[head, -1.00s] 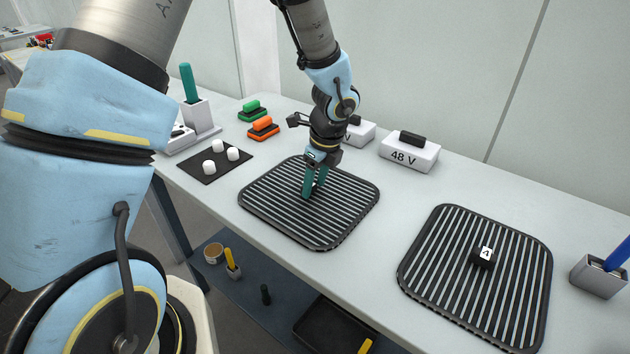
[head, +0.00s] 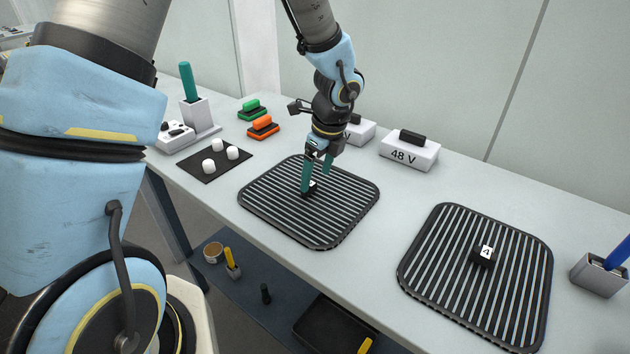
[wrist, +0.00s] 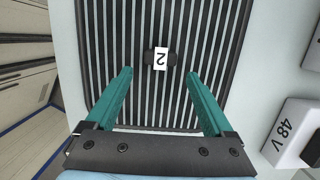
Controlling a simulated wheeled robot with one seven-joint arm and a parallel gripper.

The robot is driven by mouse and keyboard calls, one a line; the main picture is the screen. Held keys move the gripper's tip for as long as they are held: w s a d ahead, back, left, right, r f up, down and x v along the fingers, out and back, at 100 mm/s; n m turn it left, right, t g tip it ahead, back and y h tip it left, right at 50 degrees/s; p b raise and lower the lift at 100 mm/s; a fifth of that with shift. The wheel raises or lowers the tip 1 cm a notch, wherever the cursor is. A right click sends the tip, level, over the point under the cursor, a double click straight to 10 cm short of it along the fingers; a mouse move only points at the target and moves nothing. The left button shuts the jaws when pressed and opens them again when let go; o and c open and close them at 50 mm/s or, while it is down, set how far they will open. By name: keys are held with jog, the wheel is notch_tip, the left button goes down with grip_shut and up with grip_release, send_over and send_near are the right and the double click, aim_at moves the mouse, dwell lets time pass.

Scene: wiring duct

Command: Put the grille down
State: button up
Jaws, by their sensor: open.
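A black grille (head: 345,212) with light slots lies flat on the bench below my gripper (head: 318,178). It also shows in the wrist view (wrist: 205,50). In the head view the fingers partly hide the knob. A second grille (head: 430,290) lies flat at the right, with a black knob (head: 482,258) labelled "4".
A white "48 V" box (head: 408,152) and another white box (head: 360,132) stand behind the grilles. A black mat (head: 208,172) with white pucks, an orange block (head: 263,126) and a green block (head: 252,108) are at the left. A grey holder (head: 597,277) stands at the right edge.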

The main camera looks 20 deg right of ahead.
jog(key=a+v, duration=0.1)
jog(key=v, duration=0.8)
jog(key=a+n+h, duration=0.1)
jog(key=a+n, duration=2.8)
jog(key=a, duration=0.2)
jog(key=shift+b, duration=0.35)
